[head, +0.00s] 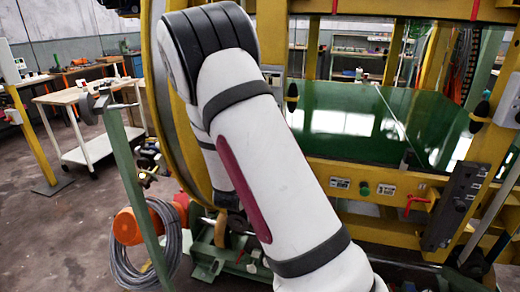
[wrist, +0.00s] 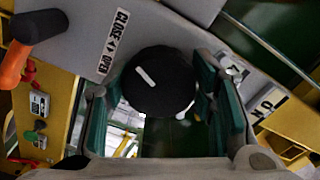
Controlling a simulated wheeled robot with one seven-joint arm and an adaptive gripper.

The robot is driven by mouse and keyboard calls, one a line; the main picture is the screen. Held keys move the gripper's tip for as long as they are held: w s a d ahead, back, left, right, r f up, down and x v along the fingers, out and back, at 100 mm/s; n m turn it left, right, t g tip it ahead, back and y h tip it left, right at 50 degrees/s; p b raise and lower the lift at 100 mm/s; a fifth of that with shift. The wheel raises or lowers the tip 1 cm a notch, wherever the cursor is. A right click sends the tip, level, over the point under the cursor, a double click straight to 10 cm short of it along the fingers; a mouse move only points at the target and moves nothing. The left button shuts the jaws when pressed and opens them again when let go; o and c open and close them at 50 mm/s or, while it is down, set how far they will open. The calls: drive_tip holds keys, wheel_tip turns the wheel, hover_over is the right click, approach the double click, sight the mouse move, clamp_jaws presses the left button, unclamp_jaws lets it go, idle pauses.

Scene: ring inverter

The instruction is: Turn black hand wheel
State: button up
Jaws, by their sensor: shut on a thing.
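The black hand wheel (wrist: 160,86) is a round black knob with a short white mark, slanting down to the right, in the wrist view. It sits on a grey panel beside a "CLOSE / OPEN" label (wrist: 116,42). My gripper (wrist: 156,98) has its green-padded fingers on either side of the wheel and is shut on it. The exact contact on the left finger is hard to see. In the head view my white arm crosses the middle and hides the wheel and gripper.
An orange-and-black handle (wrist: 32,42) stands left of the wheel in the wrist view. A yellow frame (head: 375,172) with a green sheet (head: 345,112) fills the right of the head view. A coiled hose (head: 128,270) hangs at lower left. Open floor lies at far left.

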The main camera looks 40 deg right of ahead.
drive_tip(key=shift+f, duration=0.15)
drive_tip(key=o, duration=1.1)
drive_tip(key=shift+o, duration=0.2)
drive_tip(key=v, duration=1.2)
